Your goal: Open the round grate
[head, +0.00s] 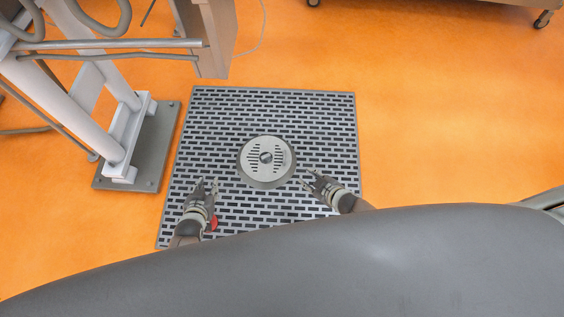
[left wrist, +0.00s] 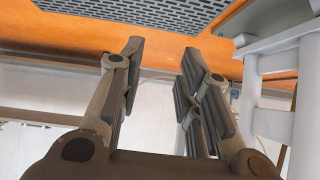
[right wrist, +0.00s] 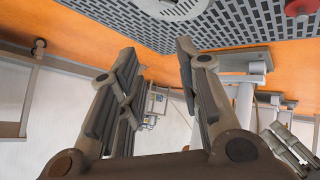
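The round grate (head: 253,165) is a light grey slotted disc with a small round hub in its middle. It lies flat in a darker ring in the square slotted floor panel (head: 330,110). Its edge also shows at the top of the right wrist view (right wrist: 168,9). My left gripper (head: 208,184) is open and empty, to the left of and nearer than the grate. My right gripper (head: 307,178) is open and empty, just to the right of it. Neither appears to touch the grate. In the left wrist view the round grate is not visible.
A red round part (head: 213,224) sits on the panel beside my left gripper. A white metal frame (head: 122,135) on a grey base plate (head: 150,150) stands to the left, with pipes above it. A wheeled unit (head: 500,3) is at the far right. Orange floor at right is clear.

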